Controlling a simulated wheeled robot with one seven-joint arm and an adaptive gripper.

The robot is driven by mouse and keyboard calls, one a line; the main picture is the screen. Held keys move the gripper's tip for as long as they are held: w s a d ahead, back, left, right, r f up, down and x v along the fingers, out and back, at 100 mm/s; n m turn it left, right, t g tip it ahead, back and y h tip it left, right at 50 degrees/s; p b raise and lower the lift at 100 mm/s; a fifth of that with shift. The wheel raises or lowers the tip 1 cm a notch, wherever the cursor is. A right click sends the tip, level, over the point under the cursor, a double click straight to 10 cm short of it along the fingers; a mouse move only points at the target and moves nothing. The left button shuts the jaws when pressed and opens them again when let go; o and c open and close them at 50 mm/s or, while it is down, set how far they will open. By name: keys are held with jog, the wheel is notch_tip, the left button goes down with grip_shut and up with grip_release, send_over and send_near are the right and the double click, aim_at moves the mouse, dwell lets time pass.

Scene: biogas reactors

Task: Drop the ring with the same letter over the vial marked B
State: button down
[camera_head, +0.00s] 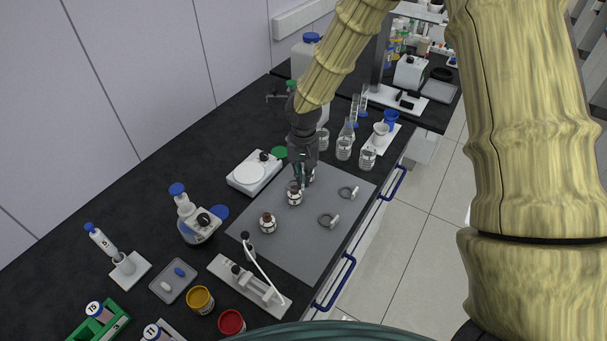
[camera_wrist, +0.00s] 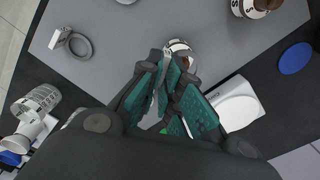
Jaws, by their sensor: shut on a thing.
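My gripper (camera_head: 303,168) points down over the far part of the grey mat. In the wrist view its fingers (camera_wrist: 170,62) are shut on a pale grey piece (camera_wrist: 157,108), which looks like the tag of a ring; the fingers hide most of it. Brown-capped vials with white labels stand on the mat: one nearer (camera_head: 268,223), one in the middle (camera_head: 294,195), and one (camera_head: 310,175) close by the fingers, partly hidden. A vial also shows just beyond the fingertips in the wrist view (camera_wrist: 179,45). Two grey rings with tags (camera_head: 348,192) (camera_head: 328,220) lie at the mat's right. I cannot read the letters.
A white scale (camera_head: 255,173) stands left of the mat (camera_head: 300,245). Glass beakers (camera_head: 344,148) stand beyond it. A wash bottle (camera_head: 192,218) and a white stand with a lever (camera_head: 250,282) are nearer. The mat's right side is clear apart from the rings.

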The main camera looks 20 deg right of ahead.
jog(key=shift+f+b, duration=0.65)
jog(key=shift+f, duration=0.75)
dwell(1.4)
jog(key=c, duration=1.5)
grip_release()
jog(key=o, duration=0.5)
jog(key=shift+c, duration=0.2)
jog(key=shift+r+p, duration=2.5)
jog(key=shift+r, duration=1.05)
